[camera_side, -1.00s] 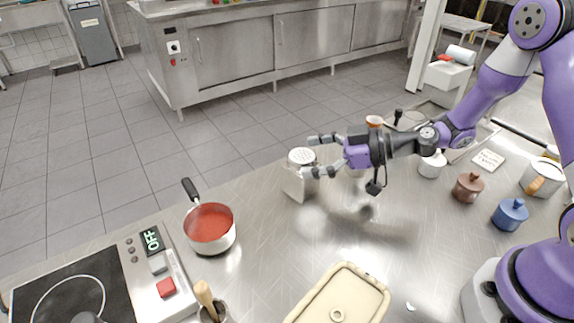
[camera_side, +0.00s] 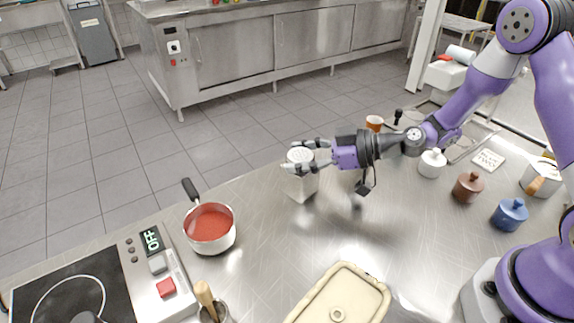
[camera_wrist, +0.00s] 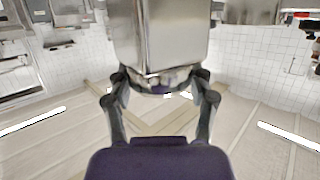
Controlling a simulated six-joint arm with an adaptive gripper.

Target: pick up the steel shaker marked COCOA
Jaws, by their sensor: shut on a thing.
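A steel shaker (camera_side: 304,185) with a pale perforated top stands upright near the far edge of the steel counter. No COCOA marking is readable on its visible sides. My gripper (camera_side: 297,156) reaches in level from the right, shut on the shaker with one finger on each side near its top. In the wrist view, the shaker's shiny body (camera_wrist: 161,38) fills the top middle, with the fingertips of my gripper (camera_wrist: 161,82) against its lower part in that view. I cannot tell whether its base touches the counter.
A pot of red sauce (camera_side: 209,228) is left of the shaker, beside the hob (camera_side: 75,295), whose display reads OFF. A cream lidded dish (camera_side: 338,300) is at the front. White (camera_side: 431,164), brown (camera_side: 468,187) and blue (camera_side: 510,214) jars stand right. Counter between is clear.

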